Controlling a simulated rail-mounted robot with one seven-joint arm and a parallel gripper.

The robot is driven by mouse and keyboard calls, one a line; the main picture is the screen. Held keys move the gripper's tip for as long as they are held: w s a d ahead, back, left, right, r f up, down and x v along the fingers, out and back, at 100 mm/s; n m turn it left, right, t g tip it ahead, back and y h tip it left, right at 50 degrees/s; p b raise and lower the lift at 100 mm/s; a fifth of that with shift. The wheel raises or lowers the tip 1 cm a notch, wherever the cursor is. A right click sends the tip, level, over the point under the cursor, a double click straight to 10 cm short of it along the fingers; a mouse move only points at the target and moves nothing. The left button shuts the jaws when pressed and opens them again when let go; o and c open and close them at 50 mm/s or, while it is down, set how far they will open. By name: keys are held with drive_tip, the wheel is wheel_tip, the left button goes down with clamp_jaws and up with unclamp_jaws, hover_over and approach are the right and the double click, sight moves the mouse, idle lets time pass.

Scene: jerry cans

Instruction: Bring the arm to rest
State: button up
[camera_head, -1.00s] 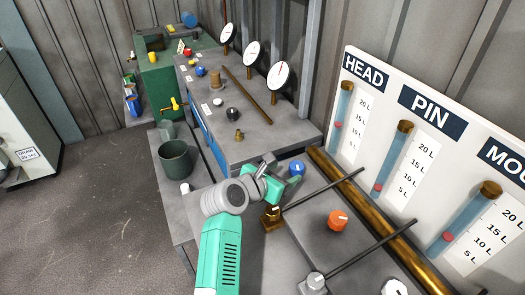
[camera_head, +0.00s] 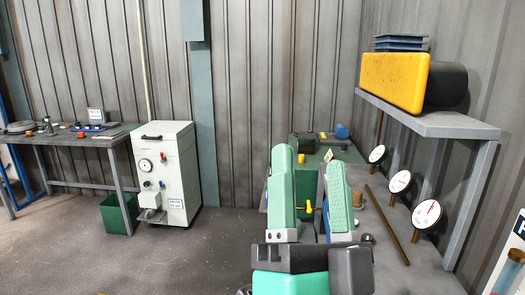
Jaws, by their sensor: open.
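My gripper (camera_head: 311,165) stands upright close to the camera, right of the middle of the picture. Its two green fingers point up and are apart, with a gap between them. Nothing is held between them; the green bench unit and a yellow tap show behind. Its dark grey base is at the bottom of the picture. The rest of my arm is mostly out of view below.
A bench with dial gauges (camera_head: 400,182) runs along the right wall. A shelf (camera_head: 430,122) above carries a yellow jerry can (camera_head: 394,82). A white cabinet (camera_head: 167,170) and a worktable (camera_head: 75,140) stand at the left. The floor (camera_head: 70,250) at lower left is clear.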

drive_tip(key=s+a+n+g+p, duration=0.3)
drive_tip(key=s+a+n, duration=0.2)
drive_tip(key=s+n, duration=0.3)
wheel_tip(320, 180, up, 37)
drive_tip(key=p, duration=3.5)
drive_tip(key=shift+w+a+y+p, duration=0.25)
drive_tip(key=shift+w+y+p, duration=0.05)
drive_tip(key=shift+w+y, duration=0.1)
drive_tip(key=shift+r, duration=0.1)
